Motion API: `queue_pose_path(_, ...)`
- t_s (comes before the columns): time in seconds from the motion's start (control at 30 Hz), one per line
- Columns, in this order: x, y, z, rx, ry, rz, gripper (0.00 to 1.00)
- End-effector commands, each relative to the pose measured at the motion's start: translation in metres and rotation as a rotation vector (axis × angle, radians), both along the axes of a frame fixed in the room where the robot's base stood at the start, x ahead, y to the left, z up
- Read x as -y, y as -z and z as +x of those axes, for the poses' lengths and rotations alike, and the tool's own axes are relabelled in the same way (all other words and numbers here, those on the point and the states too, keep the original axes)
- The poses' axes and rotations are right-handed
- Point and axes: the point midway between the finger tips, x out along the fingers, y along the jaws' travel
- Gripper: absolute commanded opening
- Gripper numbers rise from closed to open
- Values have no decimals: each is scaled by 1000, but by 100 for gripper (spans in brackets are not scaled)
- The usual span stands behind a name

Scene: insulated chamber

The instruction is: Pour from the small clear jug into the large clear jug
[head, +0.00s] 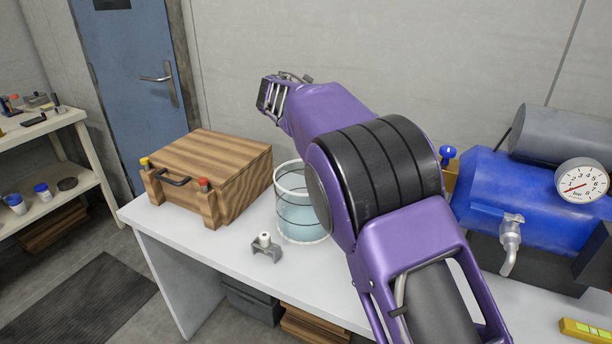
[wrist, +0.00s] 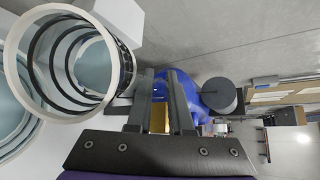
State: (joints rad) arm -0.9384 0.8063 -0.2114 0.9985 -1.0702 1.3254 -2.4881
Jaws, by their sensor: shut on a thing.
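The large clear jug (head: 302,222) stands upright on the white table, holding pale bluish liquid; my arm covers its right side. Its rim also shows at the left edge of the wrist view (wrist: 8,125). The small clear jug (wrist: 24,79), with a white rim and dark rings, is tilted with its mouth towards the wrist camera. It is beside my fingers and overlaps the large jug in that view. My gripper (wrist: 160,88) is shut on the small jug; the exact contact is hard to see. In the head view my arm hides the fingers and the small jug.
A wooden box (head: 215,170) stands left of the large jug. A small grey holder with a white top (head: 265,248) lies in front. A blue tank (head: 500,195) with a tap and gauge stands at the right.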

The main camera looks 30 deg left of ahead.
Motion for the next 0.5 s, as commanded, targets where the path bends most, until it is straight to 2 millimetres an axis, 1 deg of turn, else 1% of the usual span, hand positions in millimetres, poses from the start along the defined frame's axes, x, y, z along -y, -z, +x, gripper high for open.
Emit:
queue_pose_path(0.03,5,5,3,-29,2,51,0)
queue_pose_path(0.2,15,24,8,-128,5,222,0)
queue_pose_path(0.33,21,25,13,-191,3,332,0)
queue_pose_path(0.5,35,28,21,-260,3,446,0)
